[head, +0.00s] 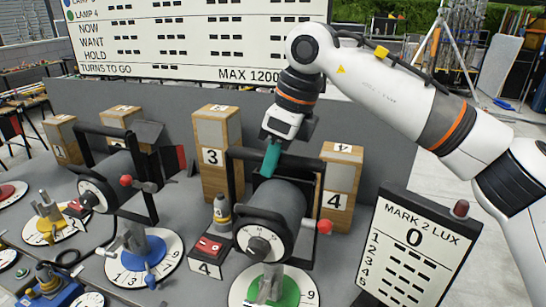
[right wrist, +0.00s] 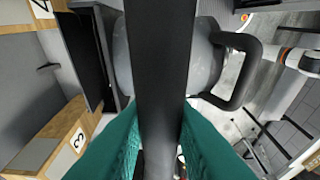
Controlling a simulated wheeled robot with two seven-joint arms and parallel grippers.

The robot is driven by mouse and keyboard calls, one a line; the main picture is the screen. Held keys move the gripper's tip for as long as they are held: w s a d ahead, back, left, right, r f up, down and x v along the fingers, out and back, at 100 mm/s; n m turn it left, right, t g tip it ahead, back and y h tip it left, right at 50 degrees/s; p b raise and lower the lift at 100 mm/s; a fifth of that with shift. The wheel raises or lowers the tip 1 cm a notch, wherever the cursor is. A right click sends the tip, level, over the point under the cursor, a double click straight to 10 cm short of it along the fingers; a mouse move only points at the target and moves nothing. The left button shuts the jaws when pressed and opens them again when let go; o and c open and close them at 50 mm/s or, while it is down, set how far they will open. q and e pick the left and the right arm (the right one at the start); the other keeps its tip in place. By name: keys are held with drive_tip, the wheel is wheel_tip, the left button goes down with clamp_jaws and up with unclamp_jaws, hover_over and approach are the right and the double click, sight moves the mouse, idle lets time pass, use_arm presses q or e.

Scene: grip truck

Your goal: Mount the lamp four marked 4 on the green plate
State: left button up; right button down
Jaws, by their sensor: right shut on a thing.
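A grey, round lamp (head: 272,213) with a white dial front and a black yoke is in the middle of the head view. My right gripper (head: 270,160) is above it, its teal fingers shut on the yoke's black top bar. In the right wrist view the fingers (right wrist: 160,130) straddle the black bar (right wrist: 162,60), with the grey lamp body (right wrist: 205,55) behind. The green plate (head: 288,290), with a metal clamp on it, is in front of and below the lamp. I cannot tell whether lamp and clamp touch. No number on the lamp itself is readable. My left gripper is not in view.
A red-switch box marked 4 (head: 206,268) stands left of the green plate. Wooden blocks marked 3 (head: 213,180) and 4 (head: 338,165) stand behind. Another lamp (head: 108,182) is behind the blue plate (head: 140,262). A lux board (head: 410,245) stands at the right.

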drive_tip(key=shift+r, duration=0.1)
drive_tip(key=c, duration=1.2)
unclamp_jaws()
drive_tip(key=shift+s, duration=0.1)
drive_tip(key=shift+f, duration=0.2)
drive_tip(key=b+v, duration=0.1)
drive_tip(key=v, duration=1.1)
drive_tip(key=shift+s+r, duration=0.1)
drive_tip(key=shift+r, duration=0.1)
